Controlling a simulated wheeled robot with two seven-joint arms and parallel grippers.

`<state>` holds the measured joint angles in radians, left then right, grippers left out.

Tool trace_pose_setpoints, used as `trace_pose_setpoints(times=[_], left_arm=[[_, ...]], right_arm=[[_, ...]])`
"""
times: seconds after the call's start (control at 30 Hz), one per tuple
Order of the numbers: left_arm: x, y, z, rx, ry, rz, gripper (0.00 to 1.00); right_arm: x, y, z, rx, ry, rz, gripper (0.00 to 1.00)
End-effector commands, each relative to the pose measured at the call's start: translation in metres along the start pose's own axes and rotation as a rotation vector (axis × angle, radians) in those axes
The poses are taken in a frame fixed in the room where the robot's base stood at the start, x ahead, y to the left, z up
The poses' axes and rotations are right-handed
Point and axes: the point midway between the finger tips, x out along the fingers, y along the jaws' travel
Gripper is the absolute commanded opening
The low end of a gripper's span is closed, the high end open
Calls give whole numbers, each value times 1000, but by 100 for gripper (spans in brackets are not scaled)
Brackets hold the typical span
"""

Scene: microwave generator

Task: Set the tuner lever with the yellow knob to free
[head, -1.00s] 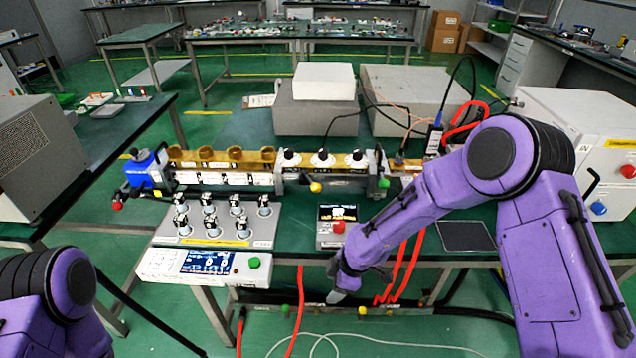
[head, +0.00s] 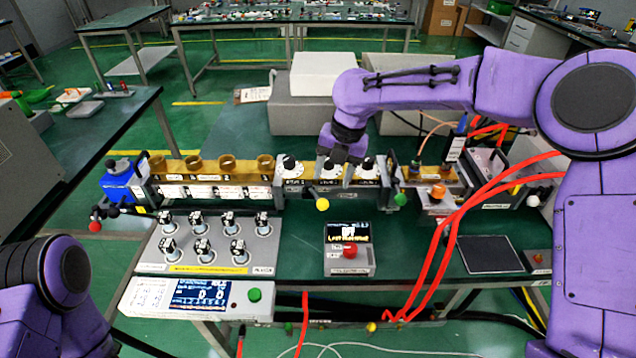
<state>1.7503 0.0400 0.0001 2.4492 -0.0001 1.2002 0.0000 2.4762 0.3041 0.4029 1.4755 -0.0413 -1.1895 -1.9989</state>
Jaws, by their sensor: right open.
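The yellow knob (head: 322,204) sits at the end of a short lever on the front of the brass waveguide row, pointing down toward the table. My right gripper (head: 336,178) is open and comes down from above over the row's white dial tuners, just above and slightly right of the yellow knob. No hold on the knob shows. The gripper partly hides the middle dial. My left arm's purple link shows at the lower left, but its gripper is out of the frame.
A green knob (head: 401,198) is right of the yellow one, and a red knob (head: 95,226) is at the far left. A display box with a red button (head: 350,251) stands in front. Red hoses (head: 452,232) run on the right. A tray of several connectors (head: 205,262) is front left.

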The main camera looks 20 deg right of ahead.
Motion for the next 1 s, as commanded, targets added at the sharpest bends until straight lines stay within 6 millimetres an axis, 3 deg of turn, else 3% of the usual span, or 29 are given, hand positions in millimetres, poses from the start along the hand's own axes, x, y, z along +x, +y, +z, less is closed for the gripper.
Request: trace_pose_setpoints(times=[0.17,0.6,0.97,1.0], left_arm=[[-1,0,0,0,-1,0,60],[-11,-1,-4,0,-1,-1,60],[-12,-1,-4,0,-1,-1,60],[-12,-1,-4,0,-1,-1,60]], right_arm=[[1,-2,2,-35,-2,-10,58],[87,-5,2,-28,-4,-10,58],[98,-4,2,-30,-5,-7,58],[98,-4,2,-30,-5,-7,49]])
